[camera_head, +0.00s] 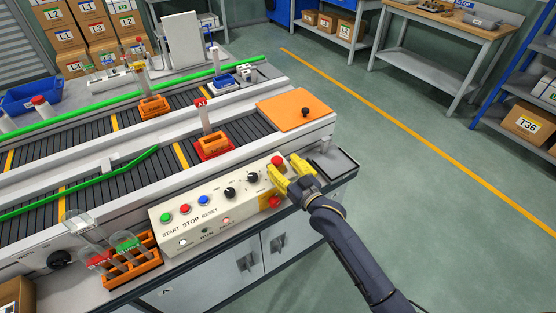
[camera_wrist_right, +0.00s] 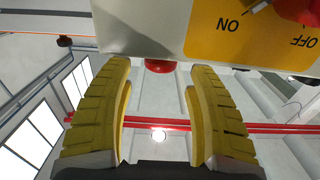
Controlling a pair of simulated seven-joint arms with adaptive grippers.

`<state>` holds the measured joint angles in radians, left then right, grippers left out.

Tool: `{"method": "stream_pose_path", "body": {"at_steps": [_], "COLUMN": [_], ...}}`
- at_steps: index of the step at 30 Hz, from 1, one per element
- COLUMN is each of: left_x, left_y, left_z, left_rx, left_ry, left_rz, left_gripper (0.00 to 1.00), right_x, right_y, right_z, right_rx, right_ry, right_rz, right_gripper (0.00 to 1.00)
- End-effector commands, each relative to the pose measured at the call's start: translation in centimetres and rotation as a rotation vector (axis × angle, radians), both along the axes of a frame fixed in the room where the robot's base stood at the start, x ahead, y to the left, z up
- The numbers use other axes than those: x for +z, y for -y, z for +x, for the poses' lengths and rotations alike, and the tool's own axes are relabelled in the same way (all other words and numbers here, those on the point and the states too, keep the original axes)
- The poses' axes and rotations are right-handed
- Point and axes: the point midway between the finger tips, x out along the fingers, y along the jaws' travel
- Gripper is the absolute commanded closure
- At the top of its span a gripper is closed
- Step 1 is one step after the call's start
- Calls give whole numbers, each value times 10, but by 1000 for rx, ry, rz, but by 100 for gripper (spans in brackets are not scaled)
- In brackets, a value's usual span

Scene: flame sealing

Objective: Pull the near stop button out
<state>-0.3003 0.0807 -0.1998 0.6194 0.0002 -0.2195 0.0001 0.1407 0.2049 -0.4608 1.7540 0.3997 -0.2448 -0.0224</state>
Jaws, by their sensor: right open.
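The red mushroom-shaped stop button (camera_head: 277,160) stands at the right end of the cream control panel (camera_head: 190,222). My right gripper (camera_head: 284,170), with yellow fingers, is open just beside the button, its fingers reaching over the panel's right end. In the right wrist view the button (camera_wrist_right: 160,66) shows beyond the panel edge, between the two spread fingers (camera_wrist_right: 158,85). I see a gap on each side of it, and the fingers do not look closed on it. My left gripper is not in view.
A yellow ON/OFF plate (camera_wrist_right: 225,28) with a red switch (camera_head: 272,202) sits on the panel's front, close below the gripper. Black knobs (camera_head: 230,193) and small coloured buttons (camera_head: 185,209) lie to the left. An orange plate (camera_head: 296,104) is behind; a grey tray (camera_head: 336,163) is at right.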

Motion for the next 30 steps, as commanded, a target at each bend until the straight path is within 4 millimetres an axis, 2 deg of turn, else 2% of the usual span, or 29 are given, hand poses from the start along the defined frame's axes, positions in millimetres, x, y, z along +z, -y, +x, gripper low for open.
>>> {"method": "stream_pose_path", "body": {"at_steps": [6,15,30], "left_x": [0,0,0], "left_y": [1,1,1], "left_z": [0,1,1], "left_rx": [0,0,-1], "left_ry": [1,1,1], "left_rz": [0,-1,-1], "left_gripper": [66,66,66], "right_x": [-1,0,1], "right_y": [20,38,42], "right_z": [-35,-66,-73], "right_rx": [-1,-1,-1], "right_ry": [0,1,2], "right_rz": [-2,0,0], "right_gripper": [43,43,43]}}
